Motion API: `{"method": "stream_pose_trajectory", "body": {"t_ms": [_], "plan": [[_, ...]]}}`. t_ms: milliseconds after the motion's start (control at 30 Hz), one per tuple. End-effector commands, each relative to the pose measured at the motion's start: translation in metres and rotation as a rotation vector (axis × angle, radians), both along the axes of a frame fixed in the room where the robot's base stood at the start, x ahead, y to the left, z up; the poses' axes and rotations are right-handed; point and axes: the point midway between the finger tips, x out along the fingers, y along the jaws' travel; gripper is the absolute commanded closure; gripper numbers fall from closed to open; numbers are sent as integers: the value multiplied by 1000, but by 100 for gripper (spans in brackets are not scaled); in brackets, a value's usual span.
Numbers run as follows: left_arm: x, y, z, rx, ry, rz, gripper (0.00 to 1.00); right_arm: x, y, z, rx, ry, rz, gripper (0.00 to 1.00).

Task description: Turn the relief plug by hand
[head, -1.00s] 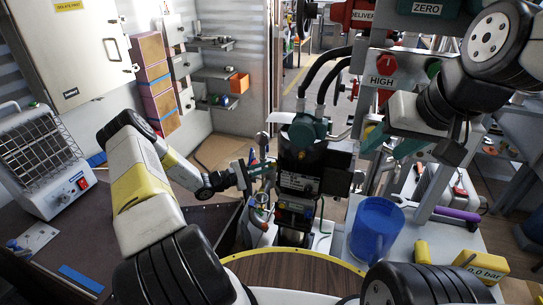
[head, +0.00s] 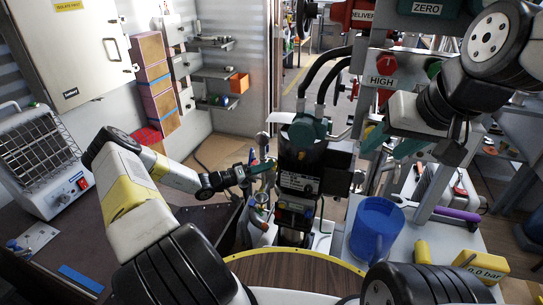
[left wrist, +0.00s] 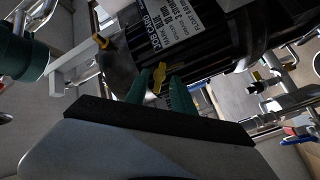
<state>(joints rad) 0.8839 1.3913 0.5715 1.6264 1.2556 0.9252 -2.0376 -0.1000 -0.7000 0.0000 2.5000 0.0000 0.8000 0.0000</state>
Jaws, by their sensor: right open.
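A small yellow winged plug (left wrist: 160,78), which I take to be the relief plug, shows in the left wrist view against the dark pump motor (left wrist: 185,40). The green fingertips of my left gripper (left wrist: 158,88) stand on either side of it, apart from each other. I cannot tell whether they press on it. In the head view my left gripper (head: 251,171) is just left of the black motor (head: 299,165); the plug cannot be made out there. My right gripper (head: 392,143) is open and empty at the right, below the HIGH panel.
A blue mug (head: 376,230), a yellow 0.0 bar block (head: 480,266) and a purple-handled tool (head: 457,214) are on the right-hand surface. Black hoses (head: 325,85) rise behind the motor. A heater (head: 42,160) stands at the left.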

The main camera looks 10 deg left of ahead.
Motion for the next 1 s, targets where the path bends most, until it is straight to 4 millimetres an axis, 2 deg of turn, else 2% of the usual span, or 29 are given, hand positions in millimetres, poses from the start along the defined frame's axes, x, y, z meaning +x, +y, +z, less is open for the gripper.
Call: {"method": "stream_pose_trajectory", "body": {"t_ms": [367,1000], "plan": [[-1,2,0,-2,2,0,69,0,0,0,0,0,0,52],[-34,48,1,-3,2,0,69,0,0,0,0,0,0,52]]}}
